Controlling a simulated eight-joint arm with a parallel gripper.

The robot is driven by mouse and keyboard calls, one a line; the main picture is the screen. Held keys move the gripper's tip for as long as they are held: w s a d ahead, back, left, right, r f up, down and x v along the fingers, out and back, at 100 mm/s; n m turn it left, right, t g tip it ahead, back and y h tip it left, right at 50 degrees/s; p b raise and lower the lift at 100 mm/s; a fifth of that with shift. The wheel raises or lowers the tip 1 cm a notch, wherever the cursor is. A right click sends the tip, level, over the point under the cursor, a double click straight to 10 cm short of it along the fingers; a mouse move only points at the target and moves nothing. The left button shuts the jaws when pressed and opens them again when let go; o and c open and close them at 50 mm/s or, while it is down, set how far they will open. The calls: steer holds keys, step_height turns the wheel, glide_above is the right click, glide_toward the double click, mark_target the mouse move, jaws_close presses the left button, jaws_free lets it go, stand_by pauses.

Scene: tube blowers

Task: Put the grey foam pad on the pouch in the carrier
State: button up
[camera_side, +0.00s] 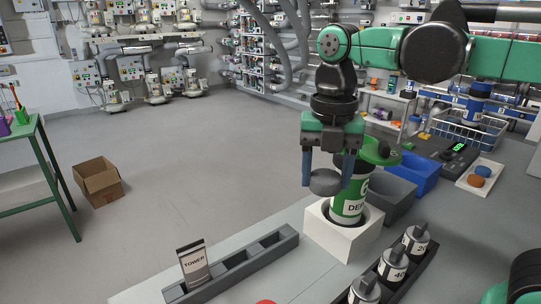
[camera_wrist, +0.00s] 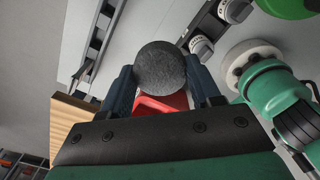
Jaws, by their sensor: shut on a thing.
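The grey foam pad (camera_side: 325,182) is a dark round disc held between the two fingers of my gripper (camera_side: 328,176). In the wrist view the pad (camera_wrist: 160,68) sits between the fingertips (camera_wrist: 162,80). My gripper is in the air, just left of and in front of the green canister. The pouch (camera_side: 194,265), labelled TOWER, stands upright in the left end of the long grey carrier (camera_side: 291,238). The carrier's other compartments look empty. My gripper is above and to the right of the pouch, well apart from it.
A green canister (camera_side: 347,207) stands in a white block (camera_side: 322,233) close beside my gripper. A dark rack at the front right holds several numbered weights (camera_side: 393,266). Grey and blue bins (camera_side: 413,174) and a scale (camera_side: 457,158) are behind. Something red (camera_wrist: 163,103) shows below the pad.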

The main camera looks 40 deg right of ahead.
steer(key=w+d+r+m, duration=0.4)
steer(key=d+r+m, duration=0.4)
steer(key=d, duration=0.5)
steer(key=shift+d+f, duration=0.15)
steer(key=shift+f, duration=1.95)
steer(key=shift+f, duration=0.25)
steer(key=shift+f, duration=0.2)
steer(key=o, duration=1.3)
steer(key=shift+r, duration=0.1)
